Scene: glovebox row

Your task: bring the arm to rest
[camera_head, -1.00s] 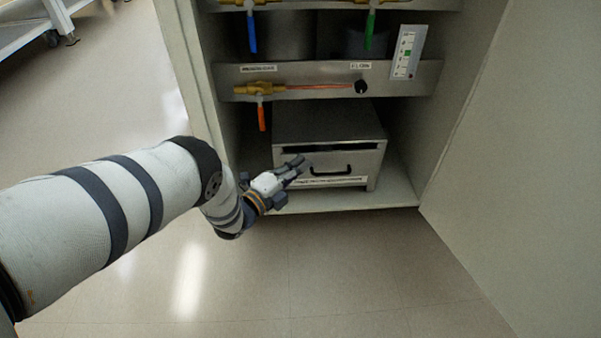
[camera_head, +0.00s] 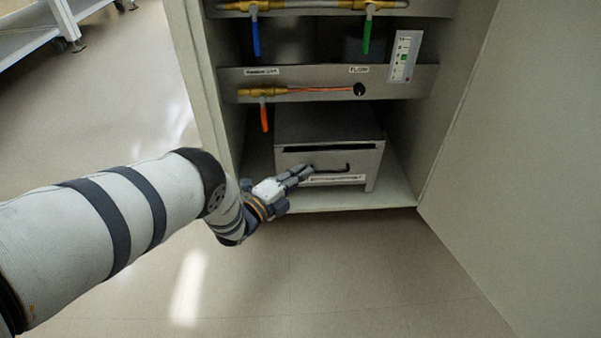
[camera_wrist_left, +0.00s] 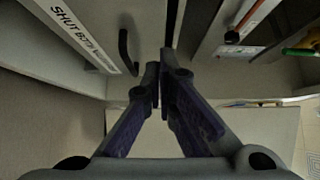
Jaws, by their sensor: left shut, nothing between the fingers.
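My left gripper (camera_head: 303,171) is shut and empty in front of the grey metal box (camera_head: 328,130) at the bottom of the cabinet. In the head view its fingertips overlap the left end of the black handle (camera_head: 347,169) on the box front. In the left wrist view the closed fingers (camera_wrist_left: 158,75) show beside the handle (camera_wrist_left: 126,52), with a visible gap between them. A white label (camera_wrist_left: 78,30) with black lettering lies left of the handle there. My right gripper is in neither view.
Above the box are a panel with an orange-handled valve (camera_head: 264,115), a black knob (camera_head: 359,90), and blue (camera_head: 255,38) and green (camera_head: 367,36) valve handles. A cabinet side or door (camera_head: 500,150) stands at right. The floor (camera_head: 300,285) in front is clear.

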